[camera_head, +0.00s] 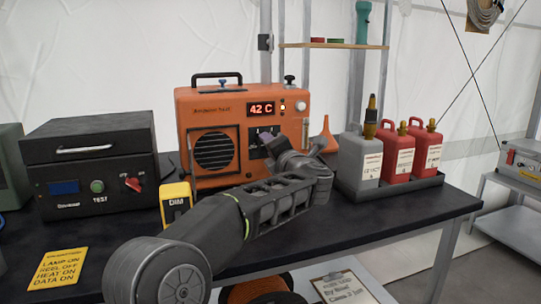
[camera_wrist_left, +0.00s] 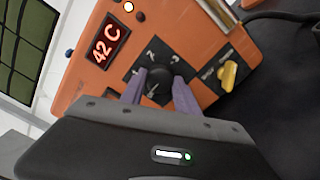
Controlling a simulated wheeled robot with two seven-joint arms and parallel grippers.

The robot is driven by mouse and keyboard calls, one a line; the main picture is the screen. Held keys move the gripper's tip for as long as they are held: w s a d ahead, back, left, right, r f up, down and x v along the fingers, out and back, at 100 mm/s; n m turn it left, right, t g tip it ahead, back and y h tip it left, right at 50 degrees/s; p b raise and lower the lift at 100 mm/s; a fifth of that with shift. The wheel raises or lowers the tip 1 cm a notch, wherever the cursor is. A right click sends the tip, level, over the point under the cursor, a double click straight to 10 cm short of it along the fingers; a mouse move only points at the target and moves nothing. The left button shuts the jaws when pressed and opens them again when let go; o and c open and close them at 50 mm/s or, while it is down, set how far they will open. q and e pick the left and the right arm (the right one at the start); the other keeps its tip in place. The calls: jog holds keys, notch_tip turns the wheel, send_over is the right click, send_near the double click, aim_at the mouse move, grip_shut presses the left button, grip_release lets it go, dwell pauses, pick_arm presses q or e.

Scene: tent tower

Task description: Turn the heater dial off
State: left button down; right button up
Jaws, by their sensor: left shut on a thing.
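The orange heater (camera_head: 245,105) stands on the dark table with a lit display reading 42 C, which also shows in the left wrist view (camera_wrist_left: 105,45). Its black dial (camera_wrist_left: 158,80) sits on a dark panel with white marks below the display. My left gripper (camera_head: 272,143) reaches the heater's front from the left. In the left wrist view my left gripper's purple fingers (camera_wrist_left: 158,90) are shut on the dial, one on each side. In the head view my gripper and wrist hide most of the dial. My right gripper is not in view.
A yellow knob (camera_wrist_left: 229,74) sits on the heater beside the dial panel. A black box with a red switch (camera_head: 92,165) and a yellow meter (camera_head: 175,198) stand to the left. A grey jug (camera_head: 360,158) and two red jugs stand in a tray (camera_head: 385,192) at right.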

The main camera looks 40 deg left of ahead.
pick_arm(q)
jog(key=shift+f+n, duration=0.15)
jog(key=shift+n, duration=0.25)
jog(key=c, duration=0.9)
grip_release()
jog(key=v, duration=0.7)
jog(key=shift+s+d, duration=0.25)
jog(key=shift+d, duration=0.1)
